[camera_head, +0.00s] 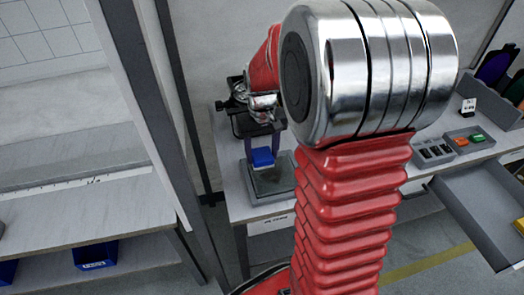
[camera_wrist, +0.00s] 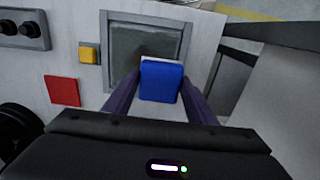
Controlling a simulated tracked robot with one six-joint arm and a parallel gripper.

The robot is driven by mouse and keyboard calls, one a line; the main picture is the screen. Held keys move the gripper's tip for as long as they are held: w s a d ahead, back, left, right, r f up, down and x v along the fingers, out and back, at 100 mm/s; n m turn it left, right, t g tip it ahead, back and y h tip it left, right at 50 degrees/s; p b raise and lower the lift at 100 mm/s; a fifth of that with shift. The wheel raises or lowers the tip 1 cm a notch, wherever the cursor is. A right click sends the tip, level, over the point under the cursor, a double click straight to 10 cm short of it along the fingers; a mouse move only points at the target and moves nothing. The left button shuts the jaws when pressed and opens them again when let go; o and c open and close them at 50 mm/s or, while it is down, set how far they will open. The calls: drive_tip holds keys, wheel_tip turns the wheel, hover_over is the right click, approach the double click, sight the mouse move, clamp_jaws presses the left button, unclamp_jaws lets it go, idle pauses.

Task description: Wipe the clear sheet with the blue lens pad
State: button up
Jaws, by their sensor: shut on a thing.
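The blue lens pad (camera_wrist: 161,80) is held between the two fingers of my gripper (camera_wrist: 161,92) in the wrist view. In the head view the pad (camera_head: 263,157) shows below my gripper (camera_head: 262,143), over the clear sheet's area. The clear sheet (camera_wrist: 130,45) sits in a pale square frame on the bench, and it also shows in the head view (camera_head: 272,182). The pad overlaps the near right part of the sheet. I cannot tell whether the pad touches it. My red and silver arm hides part of the bench in the head view.
A yellow block (camera_wrist: 89,54) and a red square (camera_wrist: 63,91) lie left of the frame. A grey box with black knobs (camera_wrist: 24,29) is at the far left. An open drawer (camera_head: 485,205) juts out at the right, below a tray with orange and green items (camera_head: 468,139).

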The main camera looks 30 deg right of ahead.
sight(262, 177)
drive_tip(key=shift+a+f, duration=0.1)
drive_tip(key=shift+f, duration=3.3)
drive_tip(key=shift+d+f, duration=0.4)
drive_tip(key=shift+d, duration=0.05)
drive_tip(key=shift+c, duration=0.4)
drive_tip(key=shift+s+d+f, duration=0.15)
drive_tip(key=shift+s+d, duration=0.05)
drive_tip(key=shift+d, duration=0.35)
drive_tip(key=shift+s+d+f, duration=0.1)
drive_tip(key=shift+s+d, duration=0.1)
drive_tip(key=shift+d, duration=0.3)
drive_tip(key=shift+s+d, duration=0.2)
drive_tip(key=shift+d, duration=0.65)
drive_tip(key=shift+s+d, duration=0.25)
drive_tip(key=shift+d, duration=0.55)
drive_tip(key=shift+s+d, duration=0.2)
drive_tip(key=shift+d, duration=0.65)
drive_tip(key=shift+s, duration=0.1)
drive_tip(key=shift+w+a, duration=0.4)
drive_tip(key=shift+a, duration=0.9)
drive_tip(key=shift+w+a, duration=0.35)
drive_tip(key=shift+a, duration=1)
drive_tip(key=shift+w+a, duration=0.4)
drive_tip(key=shift+a, duration=0.9)
drive_tip(key=shift+w+r, duration=0.1)
drive_tip(key=shift+r, duration=4)
